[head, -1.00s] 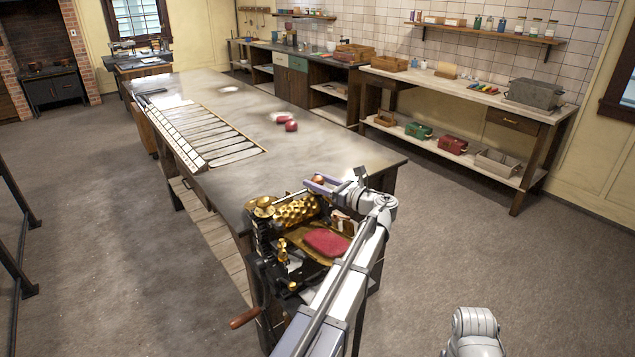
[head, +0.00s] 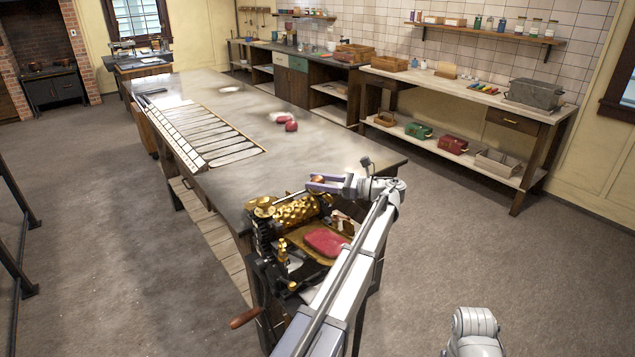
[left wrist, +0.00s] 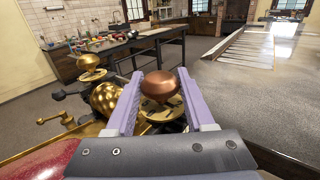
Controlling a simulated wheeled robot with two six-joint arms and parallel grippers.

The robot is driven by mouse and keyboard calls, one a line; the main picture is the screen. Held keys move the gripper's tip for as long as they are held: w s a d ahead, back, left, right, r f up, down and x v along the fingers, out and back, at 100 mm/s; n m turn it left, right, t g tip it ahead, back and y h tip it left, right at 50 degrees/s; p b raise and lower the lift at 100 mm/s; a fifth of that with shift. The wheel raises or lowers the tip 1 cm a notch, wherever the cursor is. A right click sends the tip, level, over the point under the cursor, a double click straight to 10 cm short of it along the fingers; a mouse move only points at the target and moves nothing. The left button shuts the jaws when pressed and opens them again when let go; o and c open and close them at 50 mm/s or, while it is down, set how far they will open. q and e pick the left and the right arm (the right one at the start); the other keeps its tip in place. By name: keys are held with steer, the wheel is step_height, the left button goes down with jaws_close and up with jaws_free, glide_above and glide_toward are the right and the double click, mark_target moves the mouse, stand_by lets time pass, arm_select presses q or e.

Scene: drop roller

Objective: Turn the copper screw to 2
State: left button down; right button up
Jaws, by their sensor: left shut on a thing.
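The copper screw (left wrist: 161,85) has a rounded copper knob above a round brass plate (left wrist: 165,112) with dark marks; I cannot read a number there. My left gripper (left wrist: 160,92) has its lilac fingers on both sides of the knob, shut on it. In the head view the left gripper (head: 316,183) is at the machine's far right corner, with a bit of the copper screw (head: 318,179) showing. The drop roller machine (head: 257,245) stands at the near end of the long table, with a golden bumpy roller (head: 297,210). My right gripper is out of view.
A brass knob (left wrist: 89,63) stands on the machine's other side. A red slab (head: 325,241) lies on the machine's tray, and a wooden crank handle (head: 245,318) sticks out at the near left. The long table (head: 330,150) is mostly clear around the machine.

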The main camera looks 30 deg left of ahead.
arm_select(q)
steer(key=shift+w+n+g+h, duration=0.1)
steer(key=shift+n+g+h, duration=0.7)
steer(key=shift+n+g, duration=0.65)
steer(key=shift+g, duration=0.55)
steer(key=shift+c, duration=1.4)
jaws_free()
steer(key=shift+d, duration=0.1)
